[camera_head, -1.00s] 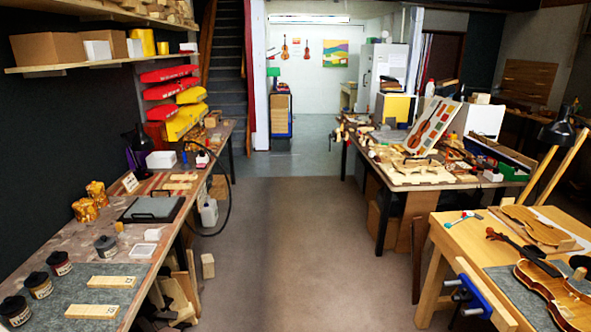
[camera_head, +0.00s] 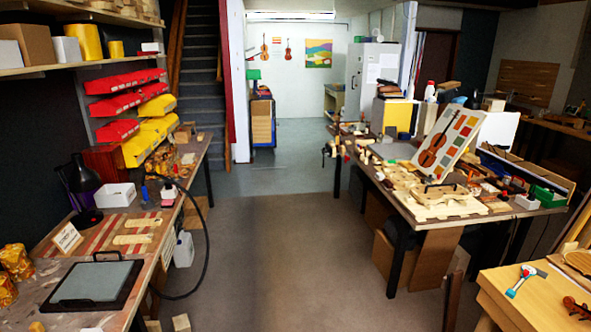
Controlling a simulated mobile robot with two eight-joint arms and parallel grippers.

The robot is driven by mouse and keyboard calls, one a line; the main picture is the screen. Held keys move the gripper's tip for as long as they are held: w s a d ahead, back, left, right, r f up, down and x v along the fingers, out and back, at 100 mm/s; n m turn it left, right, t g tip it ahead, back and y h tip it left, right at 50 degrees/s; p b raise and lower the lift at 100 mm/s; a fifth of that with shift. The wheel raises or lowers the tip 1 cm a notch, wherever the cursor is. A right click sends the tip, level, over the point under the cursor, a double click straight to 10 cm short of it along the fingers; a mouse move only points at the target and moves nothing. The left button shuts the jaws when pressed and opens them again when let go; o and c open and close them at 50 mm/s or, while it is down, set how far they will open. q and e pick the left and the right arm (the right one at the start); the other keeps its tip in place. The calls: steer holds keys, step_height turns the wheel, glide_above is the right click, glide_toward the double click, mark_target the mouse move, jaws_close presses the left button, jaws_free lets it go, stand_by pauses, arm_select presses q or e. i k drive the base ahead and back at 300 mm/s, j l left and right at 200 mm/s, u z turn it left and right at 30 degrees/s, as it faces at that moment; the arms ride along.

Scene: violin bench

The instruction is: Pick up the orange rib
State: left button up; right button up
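I cannot make out an orange rib for certain in the head view. Pale wooden pieces (camera_head: 133,239) lie on a red-striped area of the left bench (camera_head: 40,309), behind a dark-framed grey plate (camera_head: 97,282). Pale violin parts (camera_head: 438,199) and small brown pieces lie crowded on the right bench (camera_head: 400,214), too small to tell apart. Neither of my grippers is in view.
A clear floor aisle (camera_head: 270,265) runs between the benches. A black hose (camera_head: 204,240) loops off the left bench. A black lamp (camera_head: 78,185) and white box (camera_head: 116,194) stand there. A wooden table corner (camera_head: 515,300) juts in at the lower right.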

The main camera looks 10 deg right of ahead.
mark_target(475, 172)
steer(key=i+z, duration=0.45)
steer(key=i, duration=0.25)
steer(key=i+j+z, duration=0.2)
steer(key=i+z, duration=0.2)
steer(key=i, duration=0.35)
steer(key=i+l+z, duration=0.1)
steer(key=i+z, duration=0.15)
steer(key=i, duration=0.25)
steer(key=i+z, duration=0.25)
steer(key=i, duration=0.3)
steer(key=i+z, duration=0.25)
steer(key=i, duration=0.25)
steer(key=i+j+z, duration=0.25)
steer(key=i, duration=0.25)
steer(key=i+j+z, duration=0.3)
steer(key=i, duration=0.2)
